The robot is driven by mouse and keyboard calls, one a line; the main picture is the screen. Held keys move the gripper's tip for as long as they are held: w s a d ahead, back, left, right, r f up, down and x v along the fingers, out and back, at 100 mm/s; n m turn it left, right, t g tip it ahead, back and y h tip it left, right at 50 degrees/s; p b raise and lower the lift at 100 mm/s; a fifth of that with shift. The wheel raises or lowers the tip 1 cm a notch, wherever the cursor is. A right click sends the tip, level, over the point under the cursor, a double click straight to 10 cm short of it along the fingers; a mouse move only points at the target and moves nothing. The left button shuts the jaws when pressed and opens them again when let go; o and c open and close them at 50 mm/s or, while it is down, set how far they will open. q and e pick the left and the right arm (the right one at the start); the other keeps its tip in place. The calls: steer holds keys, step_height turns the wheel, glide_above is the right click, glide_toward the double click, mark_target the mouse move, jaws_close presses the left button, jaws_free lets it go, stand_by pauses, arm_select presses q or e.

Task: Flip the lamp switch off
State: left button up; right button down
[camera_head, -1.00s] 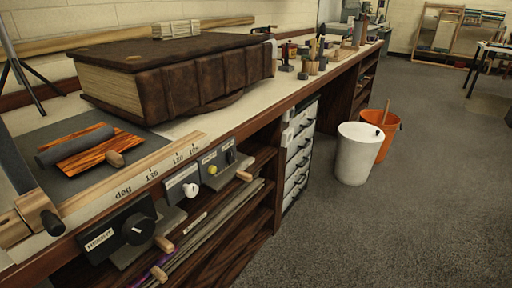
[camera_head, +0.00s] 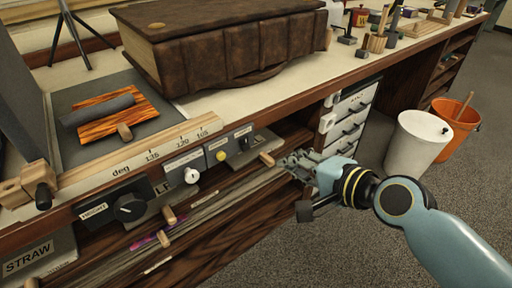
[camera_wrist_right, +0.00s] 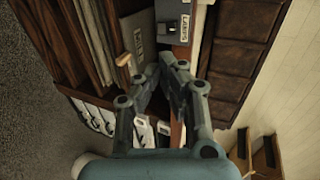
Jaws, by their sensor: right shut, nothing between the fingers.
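A row of small control boxes is fixed along the bench's front edge. The rightmost grey box (camera_head: 243,144) carries a dark toggle and a label too small to read in the head view. A grey box with a white label (camera_wrist_right: 173,22) shows at the top of the right wrist view; its lettering is unclear, so I cannot confirm which is the lamp switch. My right gripper (camera_head: 291,163) is shut and empty, to the right of the rightmost box and apart from it, in front of the shelf opening. Its fingers (camera_wrist_right: 165,70) also show in the wrist view. My left gripper is out of view.
Beside the box are a yellow button (camera_head: 221,156), a white knob (camera_head: 192,176) and a black height dial (camera_head: 129,208). Wooden handles jut out below. A large brown book (camera_head: 235,50) lies on the bench. White drawers (camera_head: 347,125) and a white bin (camera_head: 416,142) stand right.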

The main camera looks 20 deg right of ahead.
mark_target(246, 143)
steer(key=b+x, duration=0.3)
steer(key=x, duration=0.9)
steer(key=shift+w+f, duration=0.2)
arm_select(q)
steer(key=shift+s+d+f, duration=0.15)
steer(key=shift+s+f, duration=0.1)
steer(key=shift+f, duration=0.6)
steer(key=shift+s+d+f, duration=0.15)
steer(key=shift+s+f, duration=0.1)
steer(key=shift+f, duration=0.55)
arm_select(e)
steer(key=shift+x, duration=0.75)
steer(key=shift+r, duration=0.1)
steer(key=shift+w+a+t+b, duration=0.1)
steer(key=shift+w+t+b, duration=0.15)
steer(key=shift+b, duration=0.9)
steer(key=shift+r+p, duration=0.75)
steer(key=shift+p, duration=0.1)
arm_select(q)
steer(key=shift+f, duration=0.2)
